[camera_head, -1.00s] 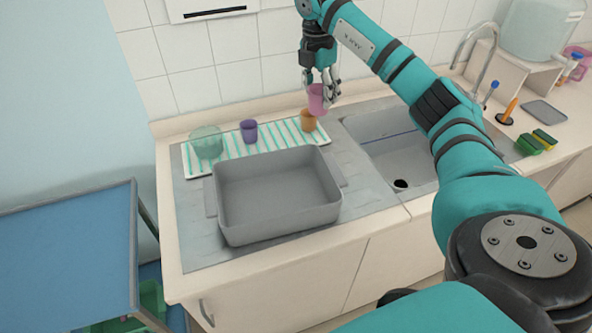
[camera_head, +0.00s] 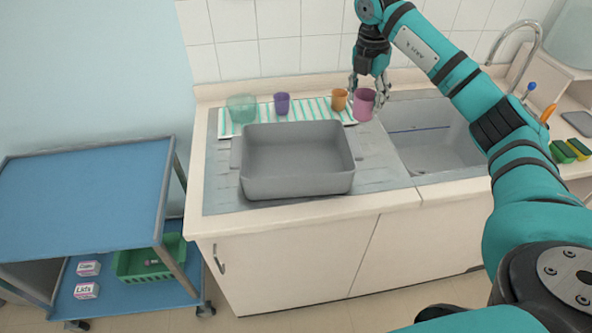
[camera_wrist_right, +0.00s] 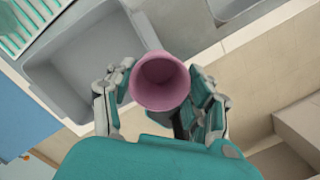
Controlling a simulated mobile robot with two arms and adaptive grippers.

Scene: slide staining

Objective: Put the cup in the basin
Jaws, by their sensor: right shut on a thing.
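A pink cup (camera_head: 364,106) is held between the fingers of my right gripper (camera_head: 369,92), to the right of the striped mat and above the counter. In the right wrist view the pink cup (camera_wrist_right: 160,82) shows its open mouth, with the fingers of the gripper (camera_wrist_right: 160,100) on both sides of it. The grey basin (camera_head: 297,188) stands empty on the drainer, to the left of and nearer than the cup. Its edge also shows in the right wrist view (camera_wrist_right: 75,103). My left gripper is not seen.
A striped mat (camera_head: 328,112) behind the basin carries a clear green cup (camera_head: 241,108), a purple cup (camera_head: 282,103) and an orange cup (camera_head: 339,99). The sink (camera_head: 440,150) is to the right. A blue cart (camera_head: 85,195) stands at the left.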

